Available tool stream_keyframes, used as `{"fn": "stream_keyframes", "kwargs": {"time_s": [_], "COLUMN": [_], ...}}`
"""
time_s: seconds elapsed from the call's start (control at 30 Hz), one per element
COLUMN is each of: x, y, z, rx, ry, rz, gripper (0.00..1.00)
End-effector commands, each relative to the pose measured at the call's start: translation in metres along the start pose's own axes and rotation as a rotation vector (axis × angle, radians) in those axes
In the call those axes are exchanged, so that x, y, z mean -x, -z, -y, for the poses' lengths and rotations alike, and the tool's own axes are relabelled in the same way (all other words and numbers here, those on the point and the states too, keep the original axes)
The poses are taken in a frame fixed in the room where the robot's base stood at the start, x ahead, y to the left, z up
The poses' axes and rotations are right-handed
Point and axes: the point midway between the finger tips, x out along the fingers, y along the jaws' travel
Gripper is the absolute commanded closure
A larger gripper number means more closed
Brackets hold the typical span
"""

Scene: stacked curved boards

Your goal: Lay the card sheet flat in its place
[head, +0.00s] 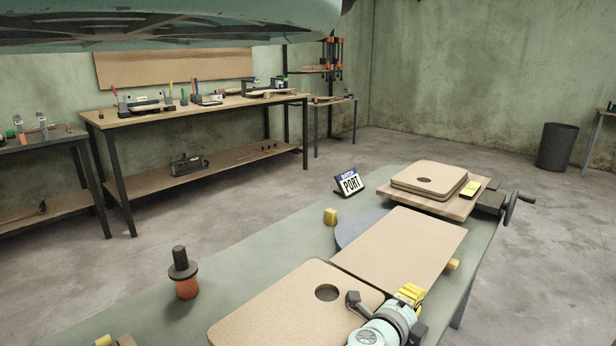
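A tan sheet with rounded corners and a round hole (270,309) is at the bottom centre, over the near part of the green table; I take it for the card sheet. I cannot tell if it rests on something or is held up. My gripper (362,303) is at its right side, with a dark finger over the sheet near the hole. The other finger is hidden, so its opening does not show. A plain rectangular tan panel (405,245) lies just beyond. A stack of rounded boards with a hole (430,178) sits on a wooden base (458,205) at the far end.
The green table (235,262) has free room on its left. On it are a black-and-orange tool (184,275), a yellow block (330,217), a PORT sign (349,182), a blue-grey disc (353,230) and a vise (508,205). A yellow item (470,188) lies beside the stack.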

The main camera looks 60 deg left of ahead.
Motion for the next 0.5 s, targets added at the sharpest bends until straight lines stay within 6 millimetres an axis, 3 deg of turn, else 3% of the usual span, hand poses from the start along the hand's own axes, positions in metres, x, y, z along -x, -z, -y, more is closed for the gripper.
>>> {"fn": "stream_keyframes", "kwargs": {"time_s": [0.5], "x": [0.0005], "y": [-0.0002], "z": [-0.0005], "rx": [0.001], "ry": [-0.002], "rz": [0.001], "gripper": [1.0]}}
